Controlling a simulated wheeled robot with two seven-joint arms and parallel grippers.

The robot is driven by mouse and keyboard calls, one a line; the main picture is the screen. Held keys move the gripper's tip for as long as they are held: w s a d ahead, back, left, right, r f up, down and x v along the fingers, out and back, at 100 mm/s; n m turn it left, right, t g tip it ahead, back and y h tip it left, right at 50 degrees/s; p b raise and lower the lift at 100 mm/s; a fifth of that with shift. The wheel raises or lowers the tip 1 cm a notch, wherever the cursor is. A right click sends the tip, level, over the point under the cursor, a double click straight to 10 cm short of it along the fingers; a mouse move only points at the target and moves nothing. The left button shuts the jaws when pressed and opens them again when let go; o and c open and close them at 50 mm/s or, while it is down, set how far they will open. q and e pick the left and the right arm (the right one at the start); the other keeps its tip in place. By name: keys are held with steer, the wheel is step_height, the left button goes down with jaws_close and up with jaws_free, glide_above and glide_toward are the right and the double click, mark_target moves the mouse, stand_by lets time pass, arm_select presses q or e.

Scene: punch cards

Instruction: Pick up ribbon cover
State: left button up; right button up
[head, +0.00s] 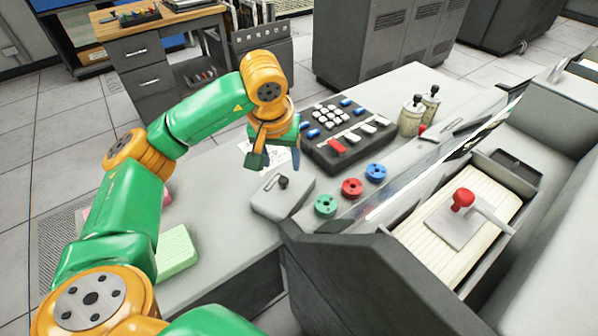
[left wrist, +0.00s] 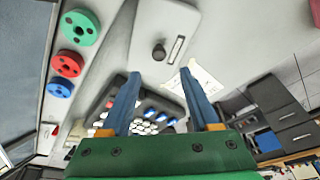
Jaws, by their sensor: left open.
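A light grey cover with a small black knob, which looks like the ribbon cover (head: 270,203), lies flat on the grey counter in front of the keypad. It also shows at the top middle of the left wrist view (left wrist: 180,22), with its knob and a slot beside it. My left gripper (head: 275,158) is above the counter, just behind the cover in the head view. Its two blue fingers are apart with nothing between them, and they point toward the cover in the left wrist view (left wrist: 161,73). My right gripper is not in view.
A black keypad (head: 345,150) stands behind the cover. Green (head: 326,206), red (head: 352,187) and blue (head: 376,172) discs lie to its right. A card tray (head: 420,245) with a red-knobbed weight (head: 462,212) is farther right. A green block (head: 176,250) sits at the left.

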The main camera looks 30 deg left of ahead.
mark_target(283, 180)
arm_select(q)
steer(key=x, duration=0.6)
steer(key=shift+s+d+f, duration=0.2)
steer(key=shift+s, duration=0.15)
steer(key=shift+s+r, duration=0.1)
jaws_close()
stand_by(0.8)
